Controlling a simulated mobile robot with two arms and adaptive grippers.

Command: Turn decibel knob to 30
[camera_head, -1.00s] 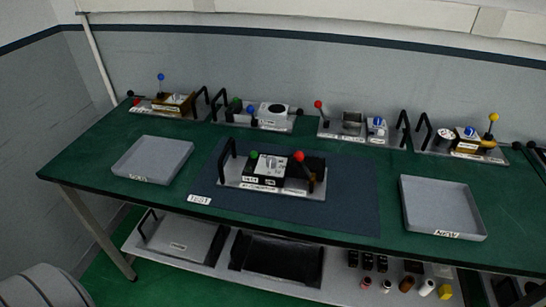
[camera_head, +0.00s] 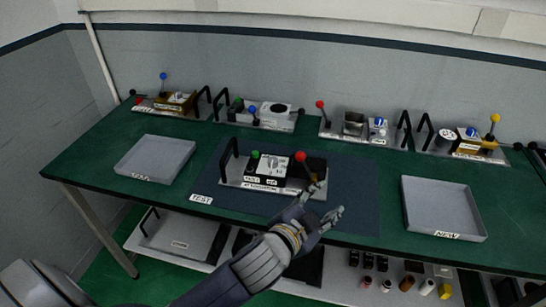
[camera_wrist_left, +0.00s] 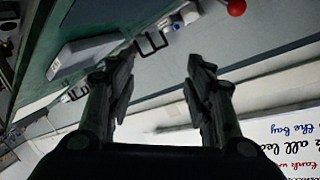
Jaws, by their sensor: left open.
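The device on the dark test mat (camera_head: 350,190) has a white face with a knob (camera_head: 272,164), a green ball (camera_head: 255,155) and a red ball lever (camera_head: 300,157). Labels sit along its front; they are too small to read for settings. My left gripper (camera_head: 328,200) is open and empty in front of the device's right end, near the mat's front edge. In the left wrist view its two fingers (camera_wrist_left: 163,75) are apart with nothing between them, and a red ball (camera_wrist_left: 236,7) shows at the top. My right gripper is not in view.
Grey trays stand at the left (camera_head: 154,158) and right (camera_head: 443,208) of the green table. Several other devices with levers and black handles line the back edge. A lower shelf (camera_head: 345,278) holds bins and small bottles.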

